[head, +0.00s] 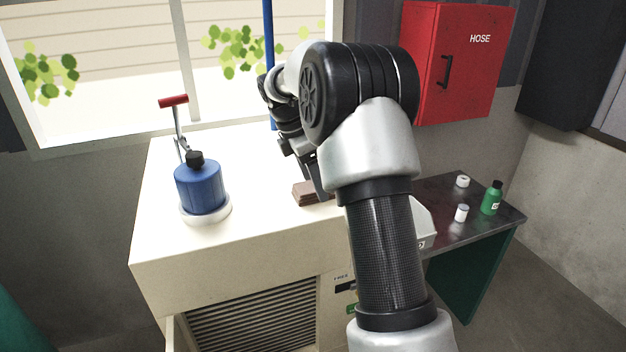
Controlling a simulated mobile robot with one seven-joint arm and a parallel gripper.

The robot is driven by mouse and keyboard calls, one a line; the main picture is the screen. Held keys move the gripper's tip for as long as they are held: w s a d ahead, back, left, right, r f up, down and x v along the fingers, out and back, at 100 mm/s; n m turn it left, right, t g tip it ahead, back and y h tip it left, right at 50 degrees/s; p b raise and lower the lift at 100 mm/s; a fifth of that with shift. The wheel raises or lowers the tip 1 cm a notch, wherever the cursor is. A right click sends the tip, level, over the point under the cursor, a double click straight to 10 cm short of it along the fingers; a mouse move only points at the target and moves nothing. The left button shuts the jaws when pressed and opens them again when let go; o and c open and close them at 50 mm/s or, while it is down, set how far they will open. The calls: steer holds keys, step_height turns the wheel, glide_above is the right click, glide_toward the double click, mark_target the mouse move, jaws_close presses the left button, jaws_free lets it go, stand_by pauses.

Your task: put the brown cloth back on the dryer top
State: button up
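The brown cloth (305,192) is a small folded stack at the right part of the cream dryer top (265,225). Its right side is partly hidden by my arm. My gripper (318,186) points down at the cloth, with a dark finger in front of or against it. I cannot tell whether the fingers are closed on the cloth, or whether the cloth rests on the top or is just above it.
A blue bottle (199,188) stands in a white dish (222,214) on the left of the top, before a red-handled lever (174,101). A dark side table (485,224) at right holds a green bottle (491,199) and small white containers. A red hose cabinet (470,75) hangs behind.

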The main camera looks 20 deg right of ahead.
steer(key=shift+f, duration=0.1)
steer(key=shift+f+b, duration=0.2)
steer(key=shift+b, duration=0.35)
steer(key=p+v, duration=0.2)
steer(key=v, duration=1.6)
steer(key=shift+s, duration=0.25)
